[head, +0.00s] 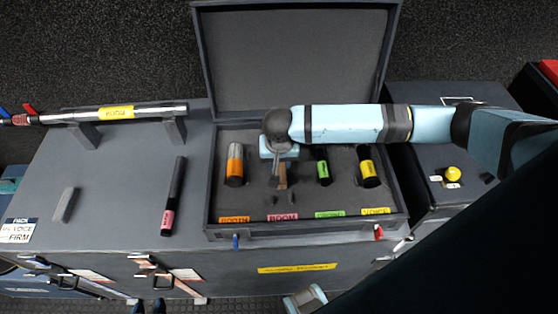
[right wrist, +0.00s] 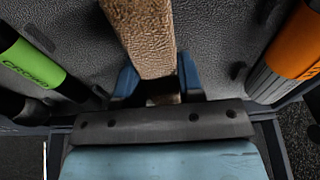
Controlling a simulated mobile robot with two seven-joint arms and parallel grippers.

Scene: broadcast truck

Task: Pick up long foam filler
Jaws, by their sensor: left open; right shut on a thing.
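The long foam filler appears to be the brown, rough-textured strip (head: 282,174) in the open case, at the BOOM slot. In the right wrist view the strip (right wrist: 145,40) runs between the blue fingers. My right gripper (head: 279,162) is shut on it, reaching down from above; the wrist hides its far end. I cannot tell whether the strip is clear of the case bed. A pale part of my left gripper (head: 305,299) shows at the bottom edge, in front of the bench and away from the strip; its fingers are hardly visible.
The case (head: 212,185) holds orange (head: 235,165), green (head: 323,170) and yellow-banded (head: 368,168) microphones. A pink-banded microphone (head: 173,195) and a grey bar (head: 66,204) lie on the bench left of it. A silver tube (head: 150,111) rests on brackets behind. The raised lid (head: 295,55) stands behind.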

